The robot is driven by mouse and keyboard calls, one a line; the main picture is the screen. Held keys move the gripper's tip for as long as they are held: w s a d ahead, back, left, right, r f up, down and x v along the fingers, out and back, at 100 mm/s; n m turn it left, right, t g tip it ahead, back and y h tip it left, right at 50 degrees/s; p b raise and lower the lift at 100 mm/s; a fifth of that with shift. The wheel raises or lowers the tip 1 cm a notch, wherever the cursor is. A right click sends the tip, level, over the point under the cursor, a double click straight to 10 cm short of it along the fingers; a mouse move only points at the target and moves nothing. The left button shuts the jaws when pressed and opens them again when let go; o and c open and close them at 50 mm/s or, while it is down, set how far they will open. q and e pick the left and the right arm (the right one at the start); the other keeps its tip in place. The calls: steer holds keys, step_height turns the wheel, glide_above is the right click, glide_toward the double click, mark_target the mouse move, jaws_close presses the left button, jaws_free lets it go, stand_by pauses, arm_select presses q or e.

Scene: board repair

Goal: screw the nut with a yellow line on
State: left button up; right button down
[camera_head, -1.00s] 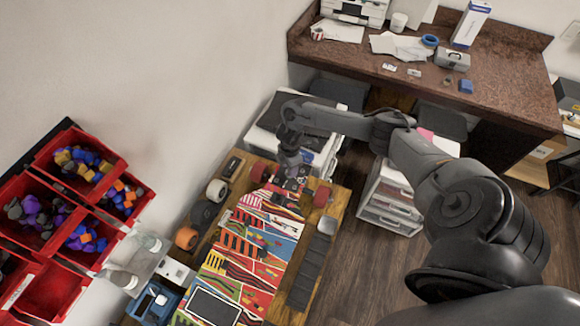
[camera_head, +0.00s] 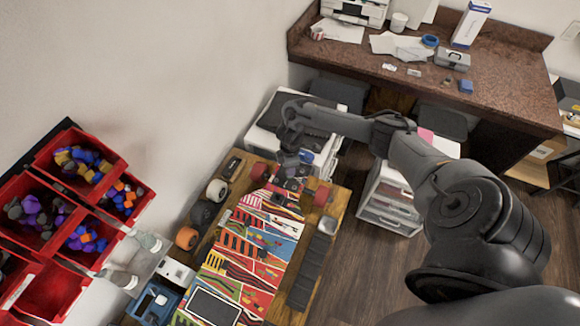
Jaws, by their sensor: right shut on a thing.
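A colourful skateboard deck (camera_head: 249,247) lies on the wooden bench (camera_head: 341,204), with a wheel truck at its far end. A red wheel (camera_head: 259,172) sits at the truck's left end and another red wheel (camera_head: 322,196) at its right end. My right gripper (camera_head: 297,160) is over the truck, pointing down. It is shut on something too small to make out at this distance. The nut with a yellow line cannot be picked out. My left gripper is not in view.
Loose wheels, white (camera_head: 216,190) and orange (camera_head: 187,238), stand left of the deck. A dark strip (camera_head: 310,271) lies right of it. Red bins (camera_head: 81,160) with coloured parts hang on the left wall. A brown desk (camera_head: 430,90) stands behind.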

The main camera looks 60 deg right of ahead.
steer(key=shift+m, duration=1.2)
steer(key=m, duration=0.4)
steer(key=shift+f, duration=0.1)
steer(key=shift+m, duration=0.8)
steer(key=m, duration=0.5)
steer(key=shift+a, duration=0.1)
steer(key=c, duration=0.8)
jaws_free()
steer(key=shift+c, duration=1.3)
